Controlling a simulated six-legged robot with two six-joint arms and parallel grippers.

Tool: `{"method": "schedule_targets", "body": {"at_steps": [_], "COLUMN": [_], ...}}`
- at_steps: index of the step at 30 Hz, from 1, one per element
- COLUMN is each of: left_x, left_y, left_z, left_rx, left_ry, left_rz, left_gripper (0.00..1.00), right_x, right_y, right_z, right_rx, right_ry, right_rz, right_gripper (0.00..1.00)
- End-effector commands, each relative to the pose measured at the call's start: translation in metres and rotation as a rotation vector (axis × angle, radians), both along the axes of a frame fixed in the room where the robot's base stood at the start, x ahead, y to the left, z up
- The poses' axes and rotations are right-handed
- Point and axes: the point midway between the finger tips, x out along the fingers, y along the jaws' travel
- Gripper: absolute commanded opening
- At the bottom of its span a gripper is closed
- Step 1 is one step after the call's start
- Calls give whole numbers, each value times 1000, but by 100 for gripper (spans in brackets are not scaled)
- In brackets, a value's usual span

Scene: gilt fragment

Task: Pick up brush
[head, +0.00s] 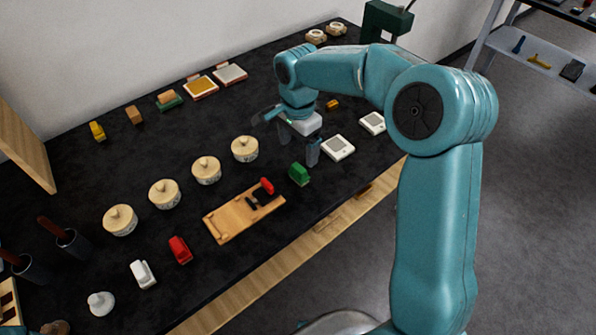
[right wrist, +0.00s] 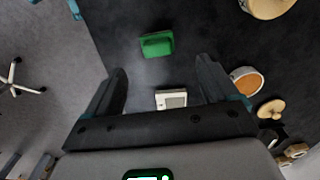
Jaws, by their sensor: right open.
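I cannot single out the brush with certainty. Two dark cups at the left of the black table in the head view hold dark red-brown handles, one handle (head: 48,227) in the cup (head: 74,243) and another (head: 11,258) in the cup (head: 33,271); their lower ends are hidden. My right gripper (head: 290,140) is open and empty over the table, near the green block (head: 299,174) and the white square device (head: 338,147). In the right wrist view my fingers (right wrist: 162,70) are apart, with the green block (right wrist: 157,44) ahead and the white device (right wrist: 171,99) between them.
Several lidded jars (head: 206,170) stand in a row across the table (head: 110,270). A wooden board (head: 228,220) with a red and black item lies near the front edge. An orange-filled open jar (right wrist: 247,80) shows right of my fingers in the wrist view.

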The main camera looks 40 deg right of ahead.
Motion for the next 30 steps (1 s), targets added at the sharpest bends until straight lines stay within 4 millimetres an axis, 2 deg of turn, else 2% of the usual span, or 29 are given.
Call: {"method": "schedule_targets", "body": {"at_steps": [3, 11, 18, 21, 27, 28, 30], "left_x": [0, 0, 0, 0, 0, 0, 0], "left_y": [0, 0, 0, 0, 0, 0, 0], "left_z": [1, 5, 13, 14, 13, 13, 13], "left_rx": [0, 0, 0, 0, 0, 0, 0], "left_ry": [0, 0, 0, 0, 0, 0, 0], "left_rz": [0, 0, 0, 0, 0, 0, 0], "left_gripper": [100, 100, 100, 100, 100, 100, 100], "right_x": [-1, 0, -1, 0, 0, 0, 0], "right_y": [0, -1, -1, -1, -1, -1, -1], "right_z": [-23, -45, -83, -90, -92, -91, -91], "right_rx": [1, 1, 1, 1, 1, 1, 1], "right_ry": [4, 2, 4, 2, 0, 0, 0], "right_rz": [-1, -1, -1, -1, 0, -1, 0], "right_gripper": [87, 87, 87, 87, 87, 84, 61]}}
